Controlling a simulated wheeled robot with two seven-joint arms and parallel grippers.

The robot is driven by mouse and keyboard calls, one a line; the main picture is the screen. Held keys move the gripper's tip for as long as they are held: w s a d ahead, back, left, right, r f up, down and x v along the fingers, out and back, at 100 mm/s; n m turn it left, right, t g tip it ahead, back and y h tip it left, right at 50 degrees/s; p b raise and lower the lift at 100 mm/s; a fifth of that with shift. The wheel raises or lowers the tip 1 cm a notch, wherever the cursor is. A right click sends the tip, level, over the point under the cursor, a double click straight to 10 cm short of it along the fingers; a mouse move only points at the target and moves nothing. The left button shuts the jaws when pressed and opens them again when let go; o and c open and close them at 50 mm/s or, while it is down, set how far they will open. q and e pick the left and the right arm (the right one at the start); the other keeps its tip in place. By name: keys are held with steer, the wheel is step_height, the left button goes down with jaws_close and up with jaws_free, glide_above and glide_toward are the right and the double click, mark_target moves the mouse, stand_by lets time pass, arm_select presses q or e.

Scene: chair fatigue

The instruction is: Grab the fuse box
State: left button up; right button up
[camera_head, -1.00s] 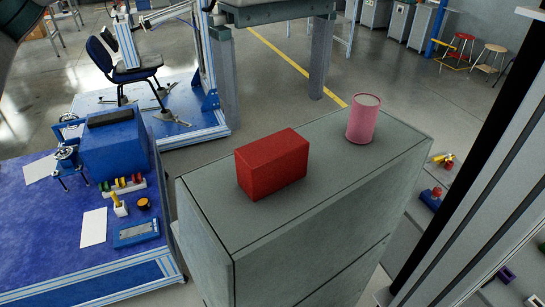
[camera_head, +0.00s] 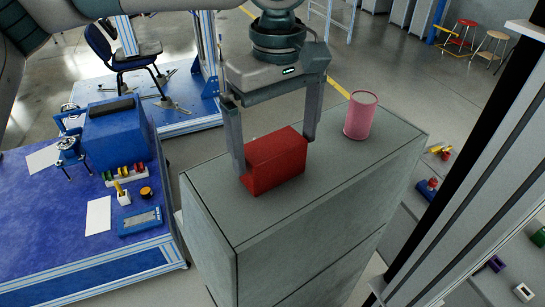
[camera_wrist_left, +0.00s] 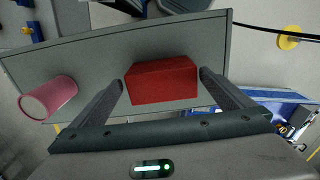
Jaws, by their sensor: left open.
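The fuse box appears to be the red box (camera_head: 275,163) on top of the grey cabinet (camera_head: 300,207). It also shows in the left wrist view (camera_wrist_left: 162,83). My left gripper (camera_head: 275,155) is open above and around the red box, with one finger beside its left end and the other beside its right end. In the left wrist view (camera_wrist_left: 163,92) the fingers stand on either side of the box with small gaps. The gripper body hides nothing of the box's front face. My right gripper is not in view.
A pink cylinder (camera_head: 360,116) stands on the cabinet to the right of the box. A blue workbench (camera_head: 60,225) with a blue case (camera_head: 117,135) and small parts is at the left. A blue chair (camera_head: 105,50) stands behind it.

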mark_target(272, 144)
arm_select(q)
steer(key=shift+w+a+f+p, duration=0.1)
steer(key=shift+f+p, duration=0.3)
steer(key=shift+p, duration=0.15)
steer(key=f, duration=0.1)
steer(key=f+p, duration=0.2)
steer(key=shift+w+a+f, duration=0.2)
steer(key=shift+a+f, duration=0.05)
steer(key=shift+f, duration=0.4)
steer(key=shift+c, duration=0.3)
steer(key=c, duration=1)
